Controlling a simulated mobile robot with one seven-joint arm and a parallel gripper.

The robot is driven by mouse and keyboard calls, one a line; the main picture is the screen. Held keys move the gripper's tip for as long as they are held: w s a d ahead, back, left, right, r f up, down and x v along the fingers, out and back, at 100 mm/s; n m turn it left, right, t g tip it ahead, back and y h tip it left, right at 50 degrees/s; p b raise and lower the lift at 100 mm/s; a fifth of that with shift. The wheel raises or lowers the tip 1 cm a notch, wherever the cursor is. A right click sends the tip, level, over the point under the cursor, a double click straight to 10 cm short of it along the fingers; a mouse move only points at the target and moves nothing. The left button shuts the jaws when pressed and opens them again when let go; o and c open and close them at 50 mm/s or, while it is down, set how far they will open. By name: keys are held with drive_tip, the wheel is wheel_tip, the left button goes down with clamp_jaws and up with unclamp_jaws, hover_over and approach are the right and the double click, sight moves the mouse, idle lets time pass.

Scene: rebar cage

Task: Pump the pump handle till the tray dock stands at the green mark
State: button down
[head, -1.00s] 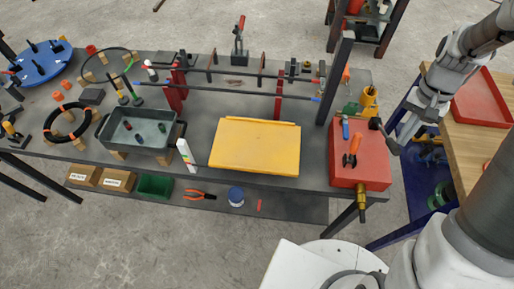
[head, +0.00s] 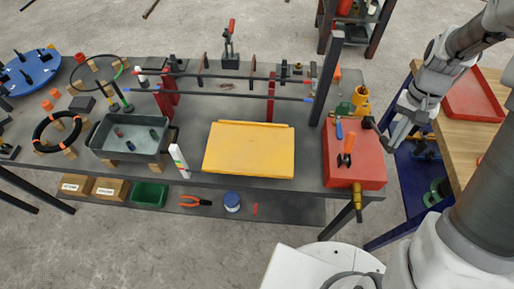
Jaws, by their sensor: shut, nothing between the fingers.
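The yellow flat-topped platform (head: 248,152), which I take for the tray dock, sits at the bench's front middle. A white upright scale (head: 179,160) with a small green mark stands just left of it. I cannot tell the platform's height against the mark. The red pump box (head: 354,172) is at the bench's right end. A dark knob (head: 368,122), apparently the pump handle's end, is at its back right corner. My gripper (head: 389,146) is shut and empty, just right of the knob and box. Whether it touches the handle is unclear.
An orange-handled tool (head: 347,146) lies on the red box, and a brass fitting (head: 357,200) hangs at its front. A dark post (head: 327,80) rises behind it. A grey tub (head: 128,145) is at left. A wooden table with a red tray (head: 472,96) stands right.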

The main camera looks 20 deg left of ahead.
drive_tip(key=shift+s+d+f+b, duration=0.1)
drive_tip(key=shift+s+f+b, duration=0.2)
drive_tip(key=shift+f+b, duration=0.25)
drive_tip(key=shift+f, duration=0.1)
drive_tip(key=shift+s+d+f+b, duration=0.1)
drive_tip(key=shift+s+f+b, duration=0.15)
drive_tip(key=shift+f+b, duration=0.3)
drive_tip(key=shift+f, duration=0.15)
drive_tip(key=shift+s+f+b, duration=0.25)
drive_tip(key=shift+f+b, duration=0.1)
drive_tip(key=shift+f, duration=0.25)
drive_tip(key=shift+s+d+f+b, duration=0.1)
drive_tip(key=shift+s+f+b, duration=0.05)
drive_tip(key=shift+f+b, duration=0.45)
drive_tip(key=shift+f, duration=0.15)
